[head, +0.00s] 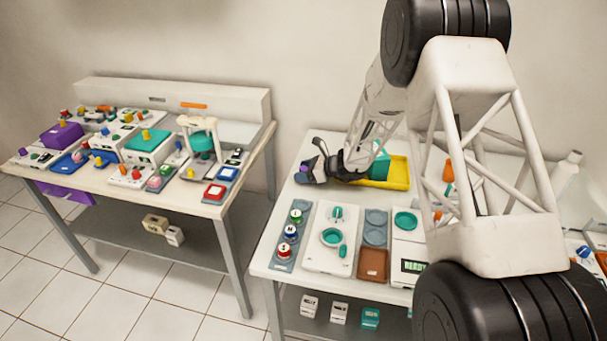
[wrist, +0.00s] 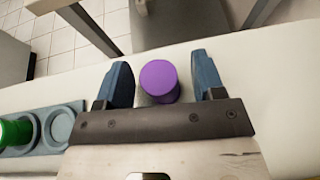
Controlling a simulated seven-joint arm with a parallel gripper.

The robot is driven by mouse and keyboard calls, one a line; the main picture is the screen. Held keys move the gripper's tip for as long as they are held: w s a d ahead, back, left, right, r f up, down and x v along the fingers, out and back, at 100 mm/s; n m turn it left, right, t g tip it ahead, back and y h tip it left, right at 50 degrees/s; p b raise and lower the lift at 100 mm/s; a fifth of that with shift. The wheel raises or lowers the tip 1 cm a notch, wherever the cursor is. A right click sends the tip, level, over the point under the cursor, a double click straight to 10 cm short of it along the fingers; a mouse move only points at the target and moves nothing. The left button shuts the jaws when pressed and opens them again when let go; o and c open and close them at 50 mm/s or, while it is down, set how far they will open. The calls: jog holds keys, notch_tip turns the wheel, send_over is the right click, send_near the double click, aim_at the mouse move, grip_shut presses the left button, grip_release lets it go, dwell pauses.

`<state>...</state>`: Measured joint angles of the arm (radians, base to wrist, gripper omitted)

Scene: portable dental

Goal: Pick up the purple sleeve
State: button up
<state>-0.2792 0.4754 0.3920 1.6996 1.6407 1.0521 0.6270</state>
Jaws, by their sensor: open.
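The purple sleeve (wrist: 158,79) is a short cylinder with a flat round top. In the wrist view it stands between the two blue fingers of my gripper (wrist: 164,82), with a gap on the right and a narrower one on the left. In the head view the sleeve (head: 304,168) is a small purple spot at the far left corner of the right table (head: 340,146). My gripper (head: 313,168) is there too, open, close around it. The sleeve's lower part is hidden in both views.
A yellow tray (head: 399,172) lies right of my gripper. A grey rack (head: 283,262) with several round pots is nearer the front; its green pot (wrist: 14,132) shows at left in the wrist view. A crowded second table (head: 100,178) stands left, across a floor gap.

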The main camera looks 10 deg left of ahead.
aim_at(304, 168)
jog(key=c, duration=1)
jog(key=shift+r, duration=0.2)
jog(key=shift+r, duration=4.8)
